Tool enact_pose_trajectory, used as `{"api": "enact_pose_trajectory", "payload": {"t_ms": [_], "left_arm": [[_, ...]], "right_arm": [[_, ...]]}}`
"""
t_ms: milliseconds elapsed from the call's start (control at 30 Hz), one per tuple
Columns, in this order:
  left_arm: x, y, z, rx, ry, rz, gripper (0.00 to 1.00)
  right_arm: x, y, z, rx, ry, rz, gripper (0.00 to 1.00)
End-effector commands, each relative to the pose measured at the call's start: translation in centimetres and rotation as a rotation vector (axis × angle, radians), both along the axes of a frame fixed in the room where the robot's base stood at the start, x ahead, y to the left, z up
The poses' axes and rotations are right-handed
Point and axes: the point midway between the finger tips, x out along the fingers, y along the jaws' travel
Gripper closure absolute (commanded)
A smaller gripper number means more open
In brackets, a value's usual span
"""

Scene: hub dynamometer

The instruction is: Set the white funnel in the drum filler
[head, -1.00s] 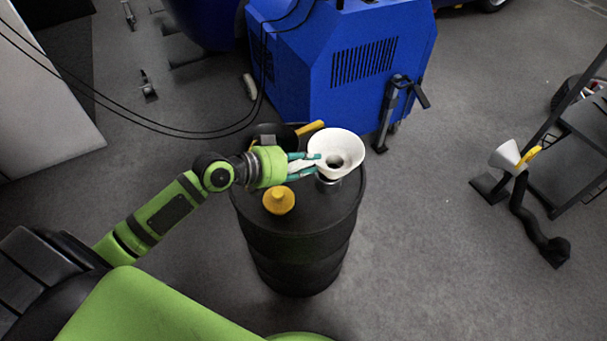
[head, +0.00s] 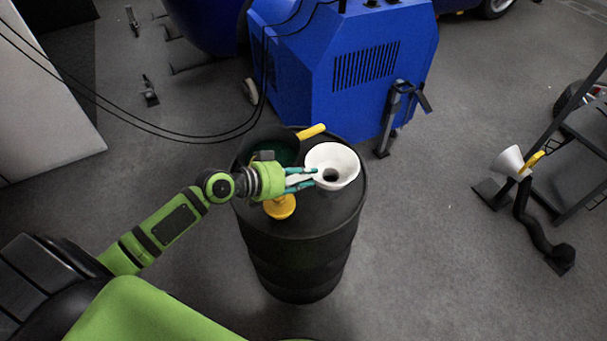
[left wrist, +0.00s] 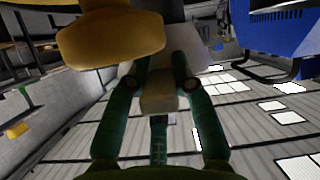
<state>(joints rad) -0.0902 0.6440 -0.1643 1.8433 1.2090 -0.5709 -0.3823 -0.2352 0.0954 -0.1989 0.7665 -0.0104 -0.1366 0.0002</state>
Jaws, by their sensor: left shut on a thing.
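The white funnel (head: 332,165) is at the right side of the top of the black drum (head: 298,265), with its wide mouth facing up. My left gripper (head: 302,180) comes in from the left and is shut on the funnel's side tab. In the left wrist view its teal fingers (left wrist: 163,88) close around the pale tab (left wrist: 158,98). The funnel covers the drum filler, so I cannot tell how far its spout is in. My right gripper is not in view.
A yellow knob (head: 281,207) stands on the drum, below my gripper. A dark pan (head: 278,148) with a yellow handle (head: 311,131) lies behind it. A blue machine (head: 350,70) stands behind the drum. Another white funnel (head: 508,160) is on a stand at the right. Floor right of the drum is clear.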

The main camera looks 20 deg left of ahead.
Motion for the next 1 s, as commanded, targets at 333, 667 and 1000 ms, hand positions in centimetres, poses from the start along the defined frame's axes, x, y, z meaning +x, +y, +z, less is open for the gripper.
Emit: {"api": "enact_pose_trajectory", "payload": {"t_ms": [333, 667, 1000], "left_arm": [[0.0, 0.0, 0.0, 0.000, 0.000, 0.000, 0.51], [-0.9, 0.7, 0.6, 0.005, 0.002, 0.001, 0.51], [-5.9, 4.3, 3.3, 0.003, 0.004, 0.000, 0.51]], "right_arm": [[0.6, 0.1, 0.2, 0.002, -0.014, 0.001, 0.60], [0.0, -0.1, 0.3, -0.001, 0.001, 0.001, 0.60], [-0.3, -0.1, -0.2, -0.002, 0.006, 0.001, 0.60]]}}
